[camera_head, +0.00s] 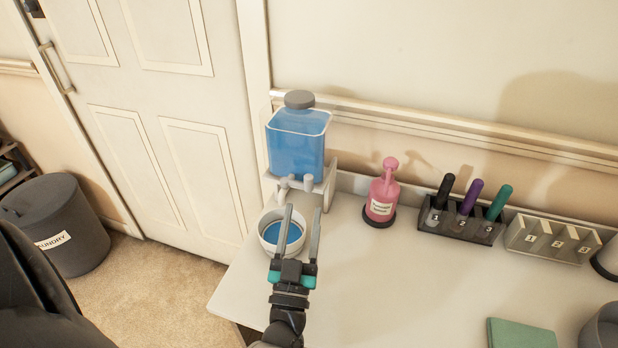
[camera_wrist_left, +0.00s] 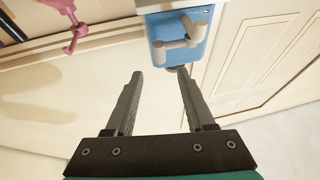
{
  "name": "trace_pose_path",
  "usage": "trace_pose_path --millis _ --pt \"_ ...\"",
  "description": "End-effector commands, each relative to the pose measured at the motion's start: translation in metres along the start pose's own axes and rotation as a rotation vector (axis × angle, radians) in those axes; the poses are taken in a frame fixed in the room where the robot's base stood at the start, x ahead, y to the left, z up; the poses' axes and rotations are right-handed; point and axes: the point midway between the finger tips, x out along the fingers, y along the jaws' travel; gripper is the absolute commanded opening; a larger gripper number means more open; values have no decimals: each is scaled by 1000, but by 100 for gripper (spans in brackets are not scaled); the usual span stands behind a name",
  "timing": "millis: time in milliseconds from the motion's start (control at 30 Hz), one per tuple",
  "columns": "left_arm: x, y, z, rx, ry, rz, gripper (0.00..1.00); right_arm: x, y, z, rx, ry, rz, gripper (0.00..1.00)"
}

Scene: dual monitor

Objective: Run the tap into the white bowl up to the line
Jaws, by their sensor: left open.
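A tank of blue water (camera_head: 296,150) with a grey cap sits on a white stand at the back left of the table. Its grey tap (camera_head: 294,183) is on the front, and shows close in the left wrist view (camera_wrist_left: 178,42). The white bowl (camera_head: 265,243) stands under the tap with blue water inside. Its fill line cannot be made out. My left gripper (camera_head: 302,209) is open and empty, its fingers pointing at the tap and partly covering the bowl. In the wrist view the fingertips (camera_wrist_left: 160,73) are apart, just short of the tap. My right gripper is not in view.
A pink pump bottle (camera_head: 382,193) stands right of the tank. A dark holder (camera_head: 458,229) with three coloured markers and a pale numbered holder (camera_head: 553,239) stand further right. A green book (camera_head: 521,335) lies at the front. The table's middle is clear.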

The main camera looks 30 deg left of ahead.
Motion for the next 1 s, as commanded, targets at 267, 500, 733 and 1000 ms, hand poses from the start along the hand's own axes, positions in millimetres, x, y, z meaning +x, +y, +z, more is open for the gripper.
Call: trace_pose_path --millis 267,500,733,1000 --pt "57 0 0 0 4 0 54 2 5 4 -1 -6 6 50" --pt "83 0 1 0 0 1 54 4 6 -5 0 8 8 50" --pt "87 0 0 1 -1 0 54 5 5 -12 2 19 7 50" --pt "86 0 0 1 -1 1 37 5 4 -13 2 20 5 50"
